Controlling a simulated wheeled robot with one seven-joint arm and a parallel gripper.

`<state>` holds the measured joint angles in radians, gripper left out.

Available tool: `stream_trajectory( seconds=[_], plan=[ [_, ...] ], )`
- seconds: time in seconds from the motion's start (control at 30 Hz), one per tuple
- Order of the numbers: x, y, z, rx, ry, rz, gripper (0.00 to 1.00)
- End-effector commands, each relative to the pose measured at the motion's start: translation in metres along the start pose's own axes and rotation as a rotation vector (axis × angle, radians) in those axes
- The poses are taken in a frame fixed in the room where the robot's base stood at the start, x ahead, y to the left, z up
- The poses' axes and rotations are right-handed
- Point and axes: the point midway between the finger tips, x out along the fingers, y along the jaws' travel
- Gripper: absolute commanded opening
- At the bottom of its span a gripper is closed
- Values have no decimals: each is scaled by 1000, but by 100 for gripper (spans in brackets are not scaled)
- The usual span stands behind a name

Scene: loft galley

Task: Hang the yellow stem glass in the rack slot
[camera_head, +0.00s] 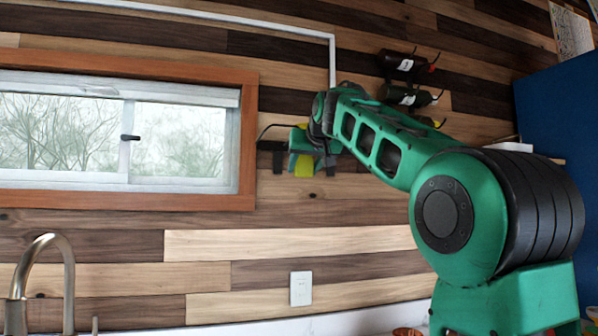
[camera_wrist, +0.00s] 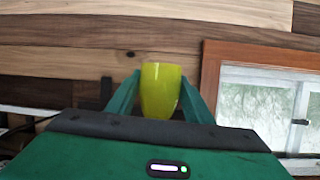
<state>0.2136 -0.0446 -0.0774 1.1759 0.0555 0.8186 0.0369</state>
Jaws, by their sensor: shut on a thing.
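The yellow stem glass (camera_wrist: 160,98) is between the two green fingers of my gripper (camera_wrist: 160,82) in the wrist view, and the gripper is shut on it. In the head view my gripper (camera_head: 302,146) is up at the plank wall, and a yellow part of the glass (camera_head: 304,167) shows just below it. Dark brackets (camera_head: 271,148), which look like part of the rack, sit on the wall beside the gripper. The slot and the stem are hidden, so I cannot tell whether the glass touches the rack.
A wood-framed window (camera_head: 250,130) is left of the gripper. Dark bottles (camera_head: 405,95) are mounted on the wall to the right, behind my arm. A blue panel (camera_head: 555,110) stands at the far right. A faucet (camera_head: 66,262) is at the lower left.

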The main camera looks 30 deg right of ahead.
Motion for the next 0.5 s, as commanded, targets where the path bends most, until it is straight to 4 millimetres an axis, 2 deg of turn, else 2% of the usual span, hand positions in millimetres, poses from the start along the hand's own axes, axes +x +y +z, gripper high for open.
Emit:
stream_trajectory(
  seconds=[0.5],
  plan=[
    [30, -2, -9, -1, 0, 0, 22]
  ],
)
